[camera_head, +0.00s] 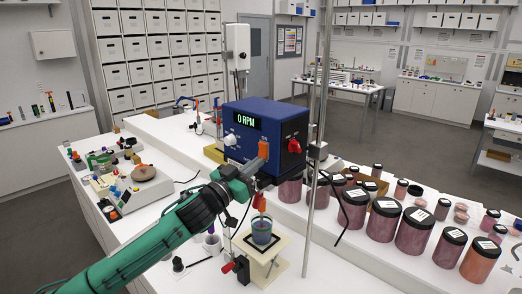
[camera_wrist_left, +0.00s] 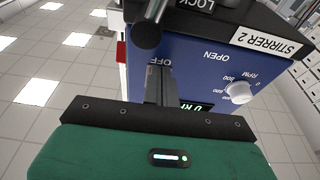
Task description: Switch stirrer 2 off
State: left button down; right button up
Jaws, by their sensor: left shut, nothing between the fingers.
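Contact cannot be told. My right gripper is not in view.
Below the stirrer a cup with bluish contents (camera_head: 261,231) stands on a cream stand (camera_head: 268,262). A metal pole (camera_head: 318,130) rises just right of the stirrer. Several dark-lidded pigment jars (camera_head: 414,230) line the bench to the right. Small tools and a balance stand at left.

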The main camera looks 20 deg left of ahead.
pick_arm(q)
jog(key=r+b+v, duration=0.1)
jog(key=b+v, duration=0.7)
jog(key=v, duration=0.9)
jog(key=shift+s, duration=0.35)
jog(key=shift+a+f, duration=0.15)
dwell(0.5)
